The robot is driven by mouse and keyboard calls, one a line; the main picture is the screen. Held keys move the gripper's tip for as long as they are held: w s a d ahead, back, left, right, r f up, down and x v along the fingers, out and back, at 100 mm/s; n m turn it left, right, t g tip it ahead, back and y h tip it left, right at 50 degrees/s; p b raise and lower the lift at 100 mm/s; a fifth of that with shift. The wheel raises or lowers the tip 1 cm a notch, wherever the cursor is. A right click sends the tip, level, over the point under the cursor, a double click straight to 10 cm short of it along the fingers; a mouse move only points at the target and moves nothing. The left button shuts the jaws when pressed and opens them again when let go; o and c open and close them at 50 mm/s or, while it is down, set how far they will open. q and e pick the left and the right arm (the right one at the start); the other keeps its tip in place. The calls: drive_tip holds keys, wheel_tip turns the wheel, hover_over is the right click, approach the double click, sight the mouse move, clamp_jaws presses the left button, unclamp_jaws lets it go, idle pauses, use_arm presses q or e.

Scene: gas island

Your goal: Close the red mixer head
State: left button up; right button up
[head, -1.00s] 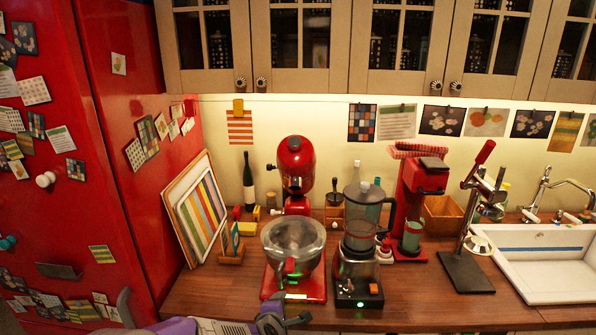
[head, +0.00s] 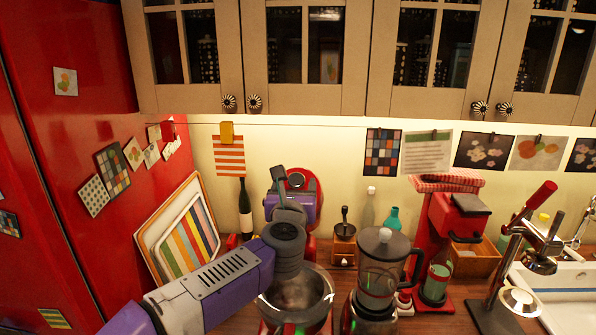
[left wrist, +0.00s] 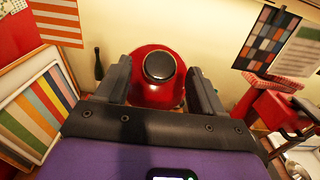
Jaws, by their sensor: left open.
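The red mixer head (head: 303,172) is tilted up at the back of the mixer, behind my left gripper. Its steel bowl (head: 318,287) stands in front and below, partly covered by my left arm. My left gripper (head: 294,186) is open in front of the raised head. In the left wrist view the red head with its dark round cap (left wrist: 160,66) lies between the two spread fingers of the gripper (left wrist: 161,78). Whether the fingers touch the head cannot be told. My right gripper is not in view.
A blender (head: 380,275) stands close right of the bowl. A red machine (head: 455,222) and a lever press (head: 520,240) stand farther right. A dark bottle (head: 245,210) and striped boards (head: 185,235) are at the left. Cabinets (head: 305,98) hang above.

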sight(297, 177)
use_arm(q)
drive_tip(key=w+p, duration=0.1)
drive_tip(key=w, duration=0.4)
drive_tip(key=shift+w+p, duration=0.25)
drive_tip(key=shift+p, duration=0.1)
drive_tip(key=shift+c, duration=0.5)
clamp_jaws()
